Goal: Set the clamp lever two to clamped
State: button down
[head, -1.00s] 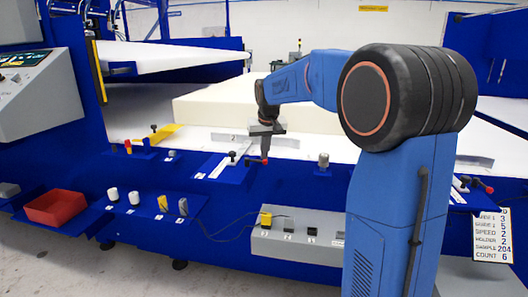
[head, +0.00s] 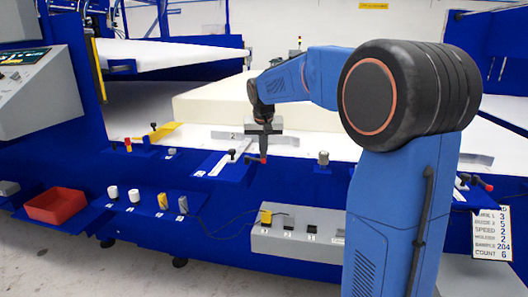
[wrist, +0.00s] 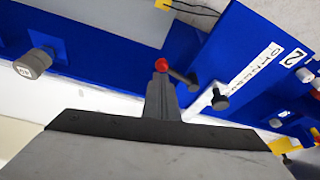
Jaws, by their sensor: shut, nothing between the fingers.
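Clamp lever two (head: 263,160) is a short dark lever with a red knob, on the blue front rail beside the strip labelled 2. My gripper (head: 264,148) points down just above it in the head view. In the wrist view the shut fingers of my gripper (wrist: 161,78) reach to the red knob of the lever (wrist: 161,65), and the dark lever shaft runs right from it. I cannot tell whether the fingers touch the knob or only overlap it in view. Nothing is held.
A black knob (wrist: 220,97) stands close by on the label plate (wrist: 252,78). A grey knob (head: 323,158) stands to the right. The cream foam block (head: 200,108) lies behind the rail. A red tray (head: 55,205) sits at lower left.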

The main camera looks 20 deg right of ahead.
jog(key=a+m+g, duration=0.1)
jog(key=a+m, duration=0.1)
jog(key=m, duration=0.2)
jog(key=s+a+m+g+h, duration=0.1)
jog(key=a+m, duration=0.2)
jog(key=m, duration=0.1)
jog(key=a+m+g+h, duration=0.1)
jog(key=a+m, duration=0.1)
jog(key=m, duration=0.3)
jog(key=shift+s+a, duration=0.15)
jog(key=shift+a, duration=0.35)
dwell(0.4)
notch_tip(320, 180, up, 10)
jog(key=shift+d, duration=0.3)
dwell(0.6)
